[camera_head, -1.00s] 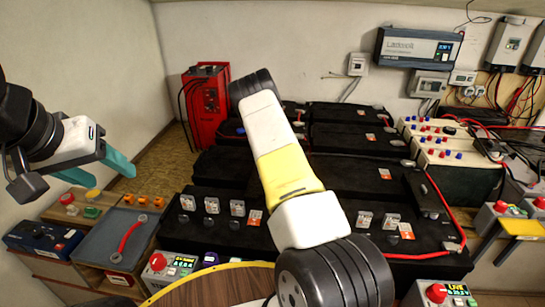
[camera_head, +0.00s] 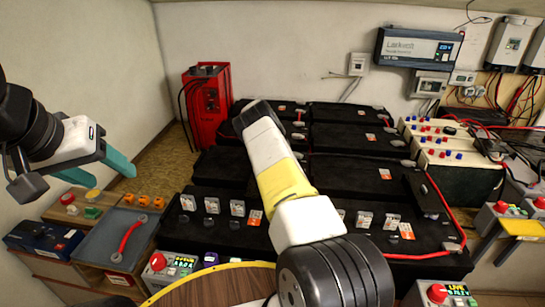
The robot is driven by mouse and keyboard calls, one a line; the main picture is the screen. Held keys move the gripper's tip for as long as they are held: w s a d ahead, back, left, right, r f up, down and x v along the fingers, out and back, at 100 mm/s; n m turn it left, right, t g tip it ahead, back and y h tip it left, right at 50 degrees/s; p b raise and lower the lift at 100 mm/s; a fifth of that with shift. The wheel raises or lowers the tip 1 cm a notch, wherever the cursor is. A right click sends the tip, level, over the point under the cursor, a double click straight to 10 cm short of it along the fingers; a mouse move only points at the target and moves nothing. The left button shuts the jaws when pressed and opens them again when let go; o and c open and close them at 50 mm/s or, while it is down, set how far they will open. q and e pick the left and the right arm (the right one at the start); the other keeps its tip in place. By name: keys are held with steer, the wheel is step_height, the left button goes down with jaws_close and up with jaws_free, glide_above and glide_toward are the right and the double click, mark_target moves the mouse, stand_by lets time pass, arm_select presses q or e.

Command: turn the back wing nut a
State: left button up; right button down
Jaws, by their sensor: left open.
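I cannot pick out the back wing nut a for certain. Black batteries fill the middle; the front one (camera_head: 222,192) carries small clear blocks (camera_head: 237,207) and dark round knobs (camera_head: 208,222). Similar small parts sit on the rear batteries (camera_head: 345,113), too small to tell apart. My left gripper (camera_head: 114,176) hangs at the left with its two teal fingers apart and empty, above the trays and away from the batteries. My right arm rises from the bottom across the middle and hides part of the batteries.
A red charger (camera_head: 205,105) with black cables stands at the back left. A grey tray (camera_head: 100,238) with a red cable lies at the left. Cream batteries (camera_head: 455,180) stand at the right. Control boxes with red buttons (camera_head: 158,262) line the front. Red cables run along the right side.

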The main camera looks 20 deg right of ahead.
steer(key=shift+m, duration=0.3)
steer(key=c, duration=1.5)
jaws_free()
steer(key=shift+a+r, duration=0.1)
steer(key=v, duration=0.7)
steer(key=shift+w+r, duration=0.15)
steer(key=shift+r, duration=0.05)
steer(key=shift+r, duration=0.1)
